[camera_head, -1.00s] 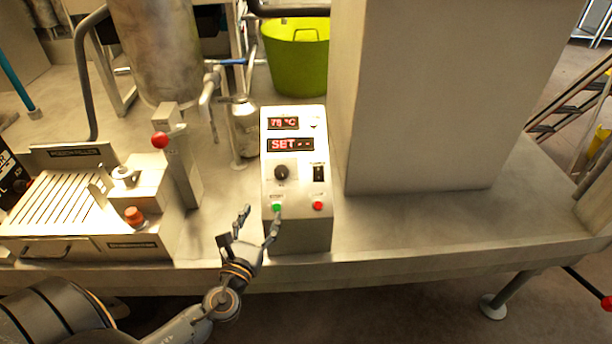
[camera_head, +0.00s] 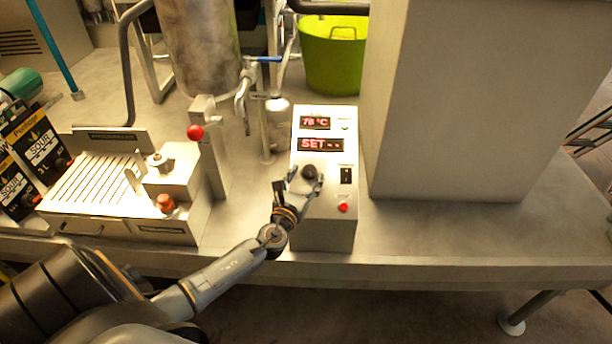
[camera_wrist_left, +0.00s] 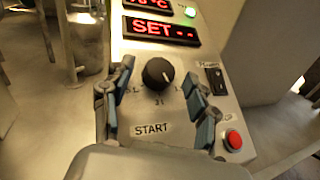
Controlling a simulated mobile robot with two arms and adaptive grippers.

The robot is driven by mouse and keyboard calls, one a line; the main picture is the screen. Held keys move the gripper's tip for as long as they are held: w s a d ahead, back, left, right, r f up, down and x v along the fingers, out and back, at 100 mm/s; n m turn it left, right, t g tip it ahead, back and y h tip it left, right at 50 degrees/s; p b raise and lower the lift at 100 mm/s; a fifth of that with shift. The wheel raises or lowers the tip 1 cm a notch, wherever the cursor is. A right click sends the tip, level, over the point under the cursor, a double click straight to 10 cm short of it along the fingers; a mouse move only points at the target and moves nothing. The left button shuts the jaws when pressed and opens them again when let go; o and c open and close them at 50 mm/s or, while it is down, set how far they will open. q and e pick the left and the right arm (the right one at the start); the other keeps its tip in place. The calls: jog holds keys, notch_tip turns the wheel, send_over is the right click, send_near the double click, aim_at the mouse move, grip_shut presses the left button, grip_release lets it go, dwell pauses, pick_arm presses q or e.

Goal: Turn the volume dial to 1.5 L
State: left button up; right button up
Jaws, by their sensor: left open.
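The volume dial is a round black knob (camera_head: 309,172) on the white control box (camera_head: 326,222). A red display (camera_wrist_left: 162,30) above reads "SET". My right gripper is not in view.
A black switch (camera_head: 346,175) and a red button (camera_head: 343,207) sit right of the dial. A lever with a red ball (camera_head: 195,132) and a slatted tray unit (camera_head: 95,185) stand to the left. A large pale block (camera_head: 455,110) rises at the right.

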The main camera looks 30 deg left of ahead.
pick_arm(q)
jog(key=shift+w, duration=0.15)
jog(key=c, duration=1.2)
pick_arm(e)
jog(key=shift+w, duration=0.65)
